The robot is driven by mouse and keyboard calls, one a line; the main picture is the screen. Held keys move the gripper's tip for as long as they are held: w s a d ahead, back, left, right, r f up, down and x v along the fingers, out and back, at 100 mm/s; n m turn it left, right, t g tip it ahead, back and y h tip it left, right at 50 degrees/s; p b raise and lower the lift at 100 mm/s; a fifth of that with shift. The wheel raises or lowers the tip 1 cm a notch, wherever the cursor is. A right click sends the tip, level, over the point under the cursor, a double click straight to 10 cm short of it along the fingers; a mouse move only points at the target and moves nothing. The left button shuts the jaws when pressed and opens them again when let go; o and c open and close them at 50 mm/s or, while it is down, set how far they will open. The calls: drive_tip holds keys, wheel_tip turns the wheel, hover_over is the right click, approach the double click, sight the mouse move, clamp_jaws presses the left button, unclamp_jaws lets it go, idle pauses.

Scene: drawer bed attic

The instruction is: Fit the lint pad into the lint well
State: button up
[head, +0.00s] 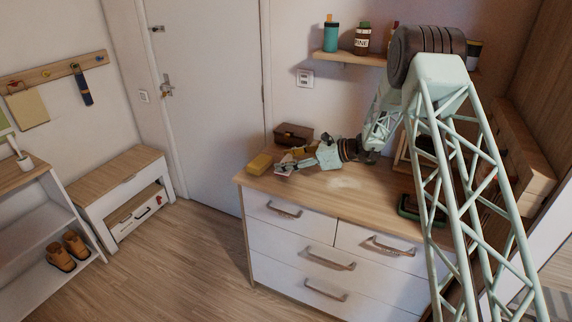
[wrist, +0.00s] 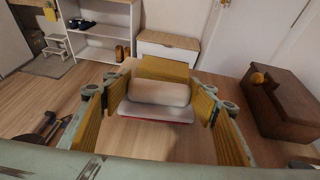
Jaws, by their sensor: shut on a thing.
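My gripper (head: 297,163) is low over the left part of the dresser top. In the wrist view its two yellow-padded fingers (wrist: 160,98) stand on either side of a beige rounded piece (wrist: 160,91). This sits on a pale slab with a red lower edge (wrist: 155,112), and together they look like the lint pad. The gripper is shut on it. I cannot tell whether its underside touches the dresser. A yellow block (head: 260,164) lies just beyond it, also in the wrist view (wrist: 165,70). I cannot surely make out the lint well in either view.
A brown box (head: 293,134) stands close by at the back of the dresser (head: 345,182), at right in the wrist view (wrist: 288,100). A dark green-rimmed item (head: 421,209) lies at the dresser's right. A shelf with bottles (head: 362,58) hangs above. The dresser's front middle is clear.

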drive_tip(key=shift+s+d+r, duration=0.1)
drive_tip(key=shift+s+r, duration=0.05)
drive_tip(key=shift+r, duration=0.15)
drive_tip(key=s+d, duration=0.3)
drive_tip(key=s, duration=0.1)
drive_tip(key=s+d+r+p, duration=0.1)
drive_tip(key=s+d, duration=0.2)
drive_tip(key=s, duration=0.1)
drive_tip(key=s+d, duration=0.3)
drive_tip(key=s, duration=0.1)
drive_tip(key=shift+s+d+r, duration=0.15)
drive_tip(key=shift+d+r, duration=0.05)
drive_tip(key=shift+d, duration=0.15)
drive_tip(key=shift+r, duration=0.1)
drive_tip(key=s+d+r+m+t+h, duration=0.2)
drive_tip(key=d+m+t+h, duration=0.1)
drive_tip(key=d, duration=0.3)
drive_tip(key=s+d+r+m+t+h, duration=0.2)
drive_tip(key=s+d+m+t+h, duration=0.1)
drive_tip(key=d, duration=0.3)
drive_tip(key=s+d+r+m+t+h, duration=0.2)
drive_tip(key=d+m+t+h, duration=0.1)
drive_tip(key=d+m, duration=0.2)
drive_tip(key=shift+s+d, duration=0.25)
drive_tip(key=shift+d, duration=0.45)
drive_tip(key=shift+w+a, duration=0.1)
drive_tip(key=shift+a, duration=0.05)
